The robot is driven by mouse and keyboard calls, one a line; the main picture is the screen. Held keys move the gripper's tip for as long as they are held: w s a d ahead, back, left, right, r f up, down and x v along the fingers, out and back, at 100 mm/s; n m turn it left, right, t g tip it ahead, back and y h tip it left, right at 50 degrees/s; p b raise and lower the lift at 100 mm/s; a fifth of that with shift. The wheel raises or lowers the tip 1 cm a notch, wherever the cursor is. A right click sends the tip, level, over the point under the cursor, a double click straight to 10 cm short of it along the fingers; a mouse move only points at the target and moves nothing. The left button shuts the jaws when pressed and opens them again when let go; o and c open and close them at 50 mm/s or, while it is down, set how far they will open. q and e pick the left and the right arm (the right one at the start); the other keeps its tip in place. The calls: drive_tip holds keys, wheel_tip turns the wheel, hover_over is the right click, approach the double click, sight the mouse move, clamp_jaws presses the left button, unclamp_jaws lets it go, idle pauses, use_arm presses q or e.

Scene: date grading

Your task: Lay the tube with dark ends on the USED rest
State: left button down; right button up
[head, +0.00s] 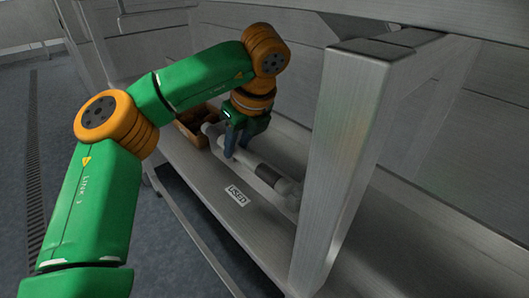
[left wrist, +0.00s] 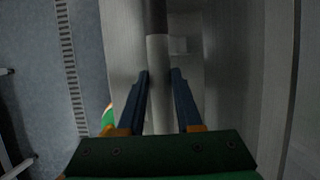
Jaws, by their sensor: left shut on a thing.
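The tube (head: 252,165) is a pale grey cylinder with a dark section toward its right end in the head view. In the left wrist view the tube (left wrist: 157,60) runs upward between the fingers, with its dark part at the top edge. My left gripper (head: 235,152) is shut on the tube from above; its blue fingers also show in the left wrist view (left wrist: 161,76). A white USED label (head: 237,195) lies on the metal shelf in front of the tube. I cannot tell clearly whether the tube touches a rest. My right gripper is not in view.
A brown box (head: 186,130) stands behind and left of the gripper. A thick metal post (head: 345,150) rises at the right, close to the tube's far end. The metal shelf (head: 200,178) is bare near its front edge. Grey floor lies at the left.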

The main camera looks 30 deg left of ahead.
use_arm(q)
drive_tip(key=shift+w+d, duration=0.35)
drive_tip(key=shift+d, duration=0.55)
drive_tip(key=d, duration=0.1)
drive_tip(key=w+d+p, duration=0.1)
drive_tip(key=d, duration=0.1)
drive_tip(key=shift+r, duration=0.1)
drive_tip(key=shift+d+f+b, duration=0.3)
drive_tip(key=shift+f+b, duration=0.4)
drive_tip(key=shift+f, duration=0.3)
drive_tip(key=shift+a+r, duration=0.1)
drive_tip(key=shift+r, duration=0.05)
drive_tip(key=c, duration=0.6)
unclamp_jaws()
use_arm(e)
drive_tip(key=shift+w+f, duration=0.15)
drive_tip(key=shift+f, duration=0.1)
